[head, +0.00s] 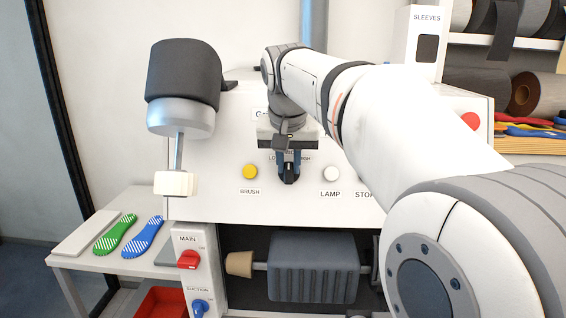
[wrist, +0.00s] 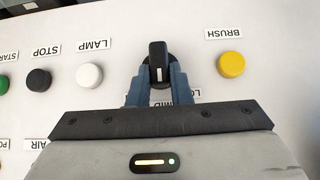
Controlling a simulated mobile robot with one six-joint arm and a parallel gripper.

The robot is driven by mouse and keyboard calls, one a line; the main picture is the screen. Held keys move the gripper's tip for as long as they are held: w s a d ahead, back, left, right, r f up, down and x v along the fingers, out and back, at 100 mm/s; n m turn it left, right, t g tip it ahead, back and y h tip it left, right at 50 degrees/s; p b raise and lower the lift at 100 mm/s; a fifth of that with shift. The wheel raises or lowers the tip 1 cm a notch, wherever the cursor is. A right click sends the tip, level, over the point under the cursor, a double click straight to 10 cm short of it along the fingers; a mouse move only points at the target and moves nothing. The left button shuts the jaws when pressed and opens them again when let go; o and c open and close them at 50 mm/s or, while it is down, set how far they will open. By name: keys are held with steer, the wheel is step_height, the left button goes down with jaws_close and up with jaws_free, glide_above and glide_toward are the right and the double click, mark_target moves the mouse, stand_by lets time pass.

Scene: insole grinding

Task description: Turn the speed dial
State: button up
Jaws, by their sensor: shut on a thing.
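The speed dial (wrist: 158,62) is a black knob with a white mark on the white panel, between the BRUSH and LAMP buttons. In the wrist view the mark points down the picture, toward the partly hidden MID label. My gripper (wrist: 158,75) is shut on the dial, with one blue finger on each side of it. In the head view my gripper (head: 288,172) reaches the panel from above, and the dial is mostly hidden between the fingers. The LOW and HIGH labels are partly covered.
The yellow BRUSH button (head: 249,172) and white LAMP button (head: 331,173) sit close on either side. A grey roller (head: 313,267) is below. The red MAIN switch (head: 189,260) is at lower left. A sanding drum (head: 184,75) stands at upper left. Insoles (head: 142,237) lie on a side table.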

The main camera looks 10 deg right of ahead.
jaws_close()
steer(key=shift+a, duration=0.15)
steer(key=shift+w+a+n+g+h+p, duration=0.1)
steer(key=shift+a+n+g+h+p, duration=0.2)
steer(key=shift+n+h+p, duration=0.45)
steer(key=shift+w+a+f+n+h, duration=0.1)
steer(key=shift+a+n+h, duration=0.05)
steer(key=shift+n+h, duration=0.55)
steer(key=shift+s+a+f+n+h, duration=0.15)
steer(key=shift+n+h, duration=0.3)
steer(key=shift+h, duration=0.5)
steer(key=shift+w+a+f+n+h, duration=0.1)
steer(key=shift+w+a+n+h, duration=0.05)
steer(key=shift+n+h, duration=0.55)
steer(key=o, duration=0.6)
jaws_free()
steer(key=shift+r, duration=0.1)
